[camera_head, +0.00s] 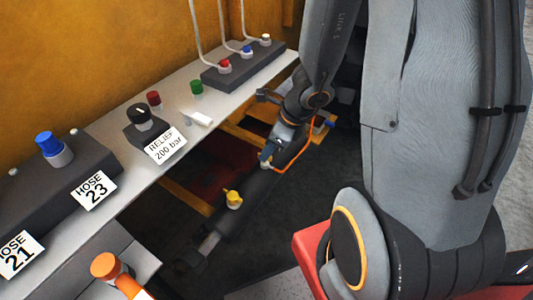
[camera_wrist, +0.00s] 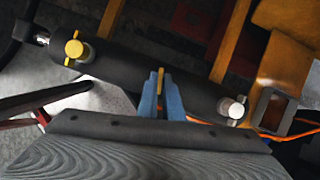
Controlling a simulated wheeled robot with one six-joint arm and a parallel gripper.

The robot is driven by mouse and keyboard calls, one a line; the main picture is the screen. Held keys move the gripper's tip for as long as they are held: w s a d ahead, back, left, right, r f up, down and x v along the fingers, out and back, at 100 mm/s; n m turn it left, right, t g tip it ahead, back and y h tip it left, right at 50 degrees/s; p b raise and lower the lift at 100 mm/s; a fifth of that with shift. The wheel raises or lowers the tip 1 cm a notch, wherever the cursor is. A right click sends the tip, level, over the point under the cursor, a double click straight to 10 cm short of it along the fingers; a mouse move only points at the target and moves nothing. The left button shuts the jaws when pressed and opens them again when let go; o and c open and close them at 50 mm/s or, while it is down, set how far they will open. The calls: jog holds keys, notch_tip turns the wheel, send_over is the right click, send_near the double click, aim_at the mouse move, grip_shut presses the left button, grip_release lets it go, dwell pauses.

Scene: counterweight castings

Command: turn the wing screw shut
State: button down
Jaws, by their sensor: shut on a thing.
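My gripper (camera_wrist: 160,92) has blue fingers and is shut on a thin yellow wing of a wing screw (camera_wrist: 160,80) over the middle of a dark bar (camera_wrist: 115,68). The fingers hide most of that screw, so I cannot tell how far it is turned. A second yellow wing screw (camera_wrist: 74,48) stands on the bar to the left, apart from my gripper. In the head view my gripper (camera_head: 271,152) is above the dark bar, and the free yellow wing screw (camera_head: 233,199) shows nearer the camera.
A silver fitting (camera_wrist: 232,107) is on the bar right of my gripper. An orange cable (camera_head: 297,153) runs close by my wrist. A light bench (camera_head: 105,213) with knobs and a "RELIEF 200 bar" label (camera_head: 166,145) is at left. Yellow beams (camera_head: 185,196) lie below.

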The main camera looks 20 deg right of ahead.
jog(key=shift+m, duration=0.8)
jog(key=shift+h, duration=0.3)
jog(key=c, duration=1.9)
grip_release()
jog(key=shift+t, duration=0.3)
jog(key=p+v, duration=0.7)
jog(key=v, duration=0.1)
jog(key=shift+f, duration=0.1)
